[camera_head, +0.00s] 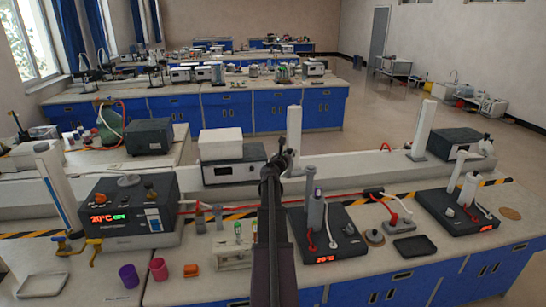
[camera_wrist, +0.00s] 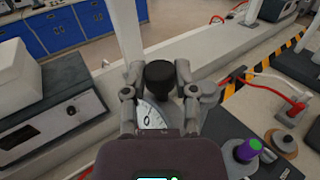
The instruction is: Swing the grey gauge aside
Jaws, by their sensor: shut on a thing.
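My gripper (camera_wrist: 158,76) has its two fingers on either side of a black round-topped knob (camera_wrist: 160,76) and is shut on it. Just below the knob, a white dial face (camera_wrist: 150,117) with a dark "0" shows between the fingers; it looks like part of the grey gauge, whose body is mostly hidden by my gripper. In the head view my gripper (camera_head: 279,162) is at the far side of the bench, near the white ledge. My arm hides the gauge there.
A black device with a red display (camera_head: 327,238) and a grey cylinder (camera_head: 311,187) stand right of my arm. A white upright post (camera_head: 294,140) rises just behind my gripper. A grey box with a white block (camera_head: 220,146) stands to the left. Red tubing crosses the bench.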

